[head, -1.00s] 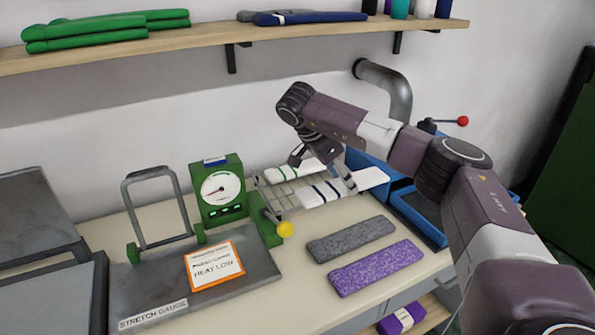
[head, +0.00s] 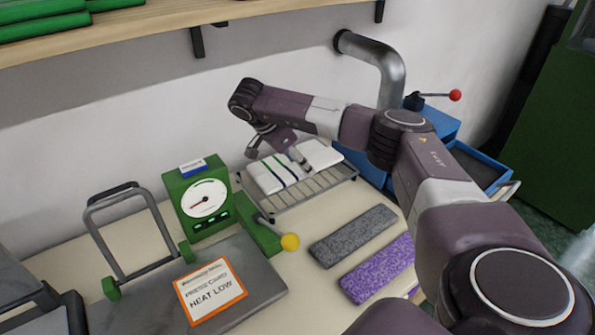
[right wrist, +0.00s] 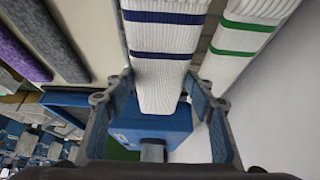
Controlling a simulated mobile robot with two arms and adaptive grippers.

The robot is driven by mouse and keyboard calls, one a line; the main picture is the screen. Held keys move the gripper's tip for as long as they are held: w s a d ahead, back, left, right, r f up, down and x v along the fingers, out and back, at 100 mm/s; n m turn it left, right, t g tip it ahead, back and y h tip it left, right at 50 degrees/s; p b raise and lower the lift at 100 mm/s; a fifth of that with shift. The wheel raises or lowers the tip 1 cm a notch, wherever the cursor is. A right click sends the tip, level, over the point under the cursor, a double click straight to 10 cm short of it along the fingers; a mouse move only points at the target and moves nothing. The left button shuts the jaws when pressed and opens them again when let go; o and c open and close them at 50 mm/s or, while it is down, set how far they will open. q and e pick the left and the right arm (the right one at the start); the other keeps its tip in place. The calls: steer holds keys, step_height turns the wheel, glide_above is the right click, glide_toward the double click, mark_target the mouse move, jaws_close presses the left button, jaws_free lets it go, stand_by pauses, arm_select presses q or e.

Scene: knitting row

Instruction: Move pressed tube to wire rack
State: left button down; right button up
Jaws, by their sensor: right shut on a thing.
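The pressed tube is white with blue stripes; it shows in the right wrist view (right wrist: 165,65) between the fingers of my right gripper (right wrist: 160,88). In the head view the tube (head: 288,175) lies at the wire rack (head: 322,188), beside a white tube with green stripes (right wrist: 255,25). My right gripper (head: 277,153) is over the rack, shut on the blue-striped tube near one end. The arm hides part of the tubes, and I cannot tell whether the held tube touches the wires. My left gripper is out of view.
A green dial gauge (head: 203,200) and a yellow-knobbed lever (head: 290,242) stand left of the rack. Grey (head: 352,235) and purple (head: 378,268) strips lie in front. A blue machine (head: 450,135) stands to the right. A wooden shelf (head: 200,32) runs above.

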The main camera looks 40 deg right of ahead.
mark_target(295, 167)
steer(key=shift+f, duration=0.65)
step_height(295, 167, down, 2)
steer(key=shift+f+p, duration=0.2)
steer(key=shift+p, duration=0.15)
steer(key=shift+f, duration=0.35)
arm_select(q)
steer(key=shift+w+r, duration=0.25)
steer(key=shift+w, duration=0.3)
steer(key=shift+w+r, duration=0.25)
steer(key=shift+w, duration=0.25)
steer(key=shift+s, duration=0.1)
arm_select(e)
steer(key=o, duration=0.9)
steer(key=shift+f, duration=0.15)
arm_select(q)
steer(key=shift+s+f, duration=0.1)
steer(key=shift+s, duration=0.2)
